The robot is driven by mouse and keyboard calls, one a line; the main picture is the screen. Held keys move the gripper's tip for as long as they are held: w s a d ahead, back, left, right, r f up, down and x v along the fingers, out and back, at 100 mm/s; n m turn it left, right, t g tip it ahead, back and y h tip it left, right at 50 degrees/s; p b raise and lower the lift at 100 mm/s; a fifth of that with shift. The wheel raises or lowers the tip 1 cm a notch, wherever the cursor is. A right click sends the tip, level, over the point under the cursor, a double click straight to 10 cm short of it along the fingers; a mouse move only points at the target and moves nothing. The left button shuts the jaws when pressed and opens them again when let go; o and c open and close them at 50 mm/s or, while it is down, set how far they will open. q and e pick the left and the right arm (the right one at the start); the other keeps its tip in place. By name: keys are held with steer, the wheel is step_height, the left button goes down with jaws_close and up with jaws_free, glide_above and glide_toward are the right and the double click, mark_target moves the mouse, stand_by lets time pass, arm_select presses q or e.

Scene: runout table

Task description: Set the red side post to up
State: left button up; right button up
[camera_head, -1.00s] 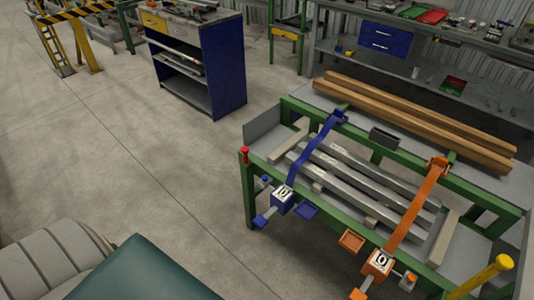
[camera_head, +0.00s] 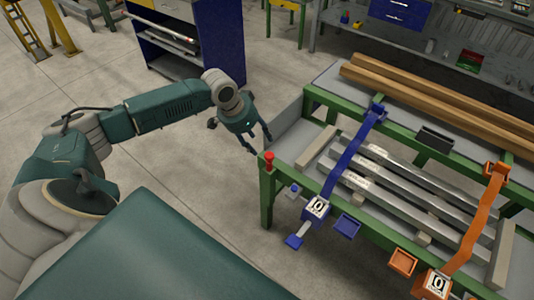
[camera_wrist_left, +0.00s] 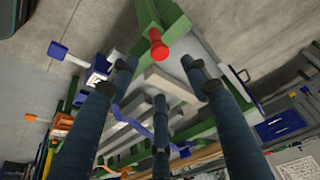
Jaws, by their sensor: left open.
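The red side post (camera_head: 268,161) is a short red knob on top of the green frame's near left corner. In the left wrist view the red side post (camera_wrist_left: 157,46) shows a round head on a short red stem, close to the green corner. My left gripper (camera_head: 259,142) hangs just up and left of the post in the head view, apart from it. Its dark fingers are spread and empty; in the left wrist view two fingertips (camera_wrist_left: 160,62) point toward either side of the post. My right gripper is not in view.
The green runout table (camera_head: 268,205) carries grey metal bars, a blue strap (camera_head: 350,155) and an orange strap (camera_head: 483,215) with ratchets. Wooden beams (camera_head: 430,95) lie along the back. A blue cabinet (camera_head: 222,45) stands behind my arm. Floor left of the table is clear.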

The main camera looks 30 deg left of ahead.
mark_target(269, 155)
arm_select(q)
steer(key=x, duration=0.9)
steer(key=shift+w+f+p, duration=0.15)
steer(key=shift+f+p, duration=0.05)
steer(key=shift+p, duration=0.1)
steer(key=shift+w+d+f, duration=0.1)
steer(key=shift+w+f, duration=0.05)
steer(key=shift+f, duration=0.35)
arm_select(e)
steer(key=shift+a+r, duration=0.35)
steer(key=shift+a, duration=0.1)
arm_select(q)
jaws_close()
steer(key=shift+r, duration=0.1)
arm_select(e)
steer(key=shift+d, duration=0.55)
